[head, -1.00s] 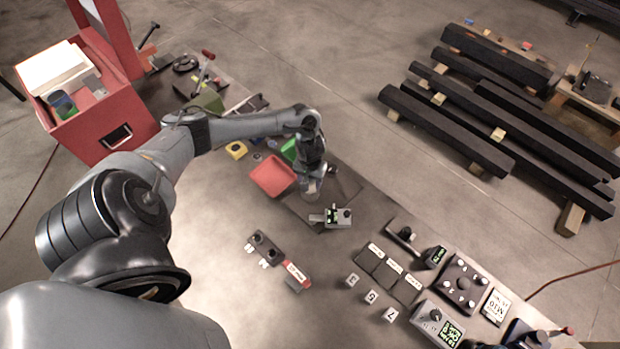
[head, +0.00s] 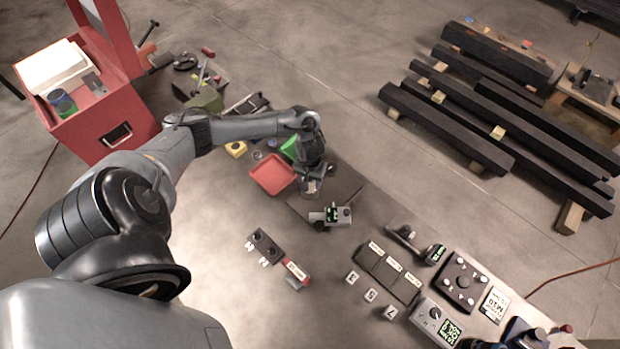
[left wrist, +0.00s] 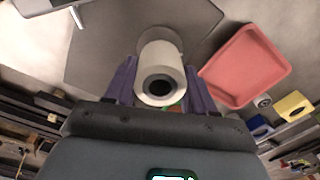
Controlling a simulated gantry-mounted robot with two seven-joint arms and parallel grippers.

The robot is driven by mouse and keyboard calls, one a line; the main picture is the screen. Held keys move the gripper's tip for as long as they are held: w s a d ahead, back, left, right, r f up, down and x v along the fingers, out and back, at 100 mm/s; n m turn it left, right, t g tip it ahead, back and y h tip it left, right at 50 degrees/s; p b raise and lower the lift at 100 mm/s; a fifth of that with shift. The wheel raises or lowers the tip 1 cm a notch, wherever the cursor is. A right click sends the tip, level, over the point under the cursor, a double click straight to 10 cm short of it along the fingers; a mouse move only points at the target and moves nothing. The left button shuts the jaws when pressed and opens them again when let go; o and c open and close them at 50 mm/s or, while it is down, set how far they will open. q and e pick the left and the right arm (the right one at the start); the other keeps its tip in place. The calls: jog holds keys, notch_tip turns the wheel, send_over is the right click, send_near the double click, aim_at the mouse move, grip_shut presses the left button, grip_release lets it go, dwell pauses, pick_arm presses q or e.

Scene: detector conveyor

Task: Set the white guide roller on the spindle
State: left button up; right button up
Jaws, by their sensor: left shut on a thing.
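My left gripper (head: 311,186) is low over the dark plate (head: 350,187) in the head view. In the left wrist view its two purple-grey fingers (left wrist: 160,92) are shut on the white guide roller (left wrist: 152,56). The roller is a pale cylinder, and its dark bore faces the camera. A pale round shape lies at the roller's far end; I cannot tell whether it is a flange or part of a base below. The spindle cannot be made out, so I cannot tell whether the roller is around it. My right gripper is not in view.
Label plates (head: 388,272) and control boxes (head: 463,284) fill the bench's right end.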

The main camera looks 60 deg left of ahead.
pick_arm(q)
jog(key=shift+f, duration=0.1)
jog(key=shift+f, duration=0.25)
dwell(0.6)
jog(key=shift+f, duration=0.3)
jog(key=shift+f, duration=0.1)
dwell(0.5)
jog(key=shift+f, duration=0.4)
jog(key=o, duration=1.5)
